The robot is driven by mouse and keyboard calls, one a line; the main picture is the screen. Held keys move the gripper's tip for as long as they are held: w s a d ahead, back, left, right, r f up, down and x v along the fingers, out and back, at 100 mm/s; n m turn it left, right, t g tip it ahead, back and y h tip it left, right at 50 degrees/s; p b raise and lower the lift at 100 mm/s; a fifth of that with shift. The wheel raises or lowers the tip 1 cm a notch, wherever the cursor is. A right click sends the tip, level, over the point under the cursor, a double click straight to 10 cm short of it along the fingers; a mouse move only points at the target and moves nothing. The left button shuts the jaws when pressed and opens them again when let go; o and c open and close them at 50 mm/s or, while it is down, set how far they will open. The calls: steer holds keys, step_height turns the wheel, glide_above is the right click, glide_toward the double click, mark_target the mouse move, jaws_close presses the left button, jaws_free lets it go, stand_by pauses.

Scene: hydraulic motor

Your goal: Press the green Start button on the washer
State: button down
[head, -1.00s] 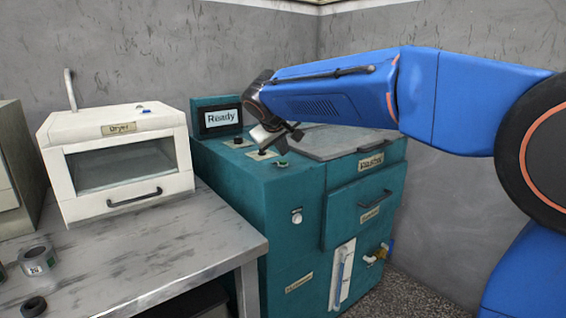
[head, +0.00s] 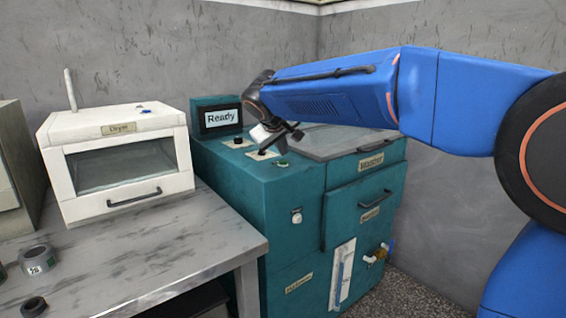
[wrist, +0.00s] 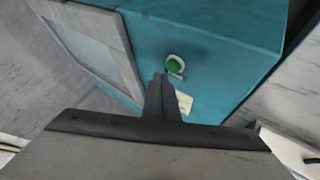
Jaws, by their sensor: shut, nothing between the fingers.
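The washer (head: 295,203) is a teal cabinet in the middle of the head view. Its green Start button (head: 282,164) sits on the top near the front edge. In the wrist view the green button (wrist: 174,66) sits in a pale ring, just beyond the fingertips. My gripper (head: 294,135) is over the washer top, behind the button in the head view. In the wrist view my gripper (wrist: 162,80) is shut and empty, its tips pointing toward the button and slightly overlapping its lower left in the picture. Whether they touch it, I cannot tell.
A display reading "Ready" (head: 220,118) stands at the washer's back left. Black knobs sit near it, partly beside my gripper. A white dryer (head: 120,170) stands on a grey table (head: 170,250) at left.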

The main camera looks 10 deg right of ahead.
mark_target(283, 167)
steer(key=shift+f, duration=0.25)
steer(key=shift+f, duration=0.2)
steer(key=shift+f, duration=0.35)
stand_by(1.1)
steer(key=shift+r, duration=0.8)
steer(key=shift+r, duration=0.1)
step_height(283, 167, up, 5)
steer(key=shift+f, duration=0.1)
stand_by(0.5)
steer(key=shift+s+d, duration=0.1)
stand_by(0.4)
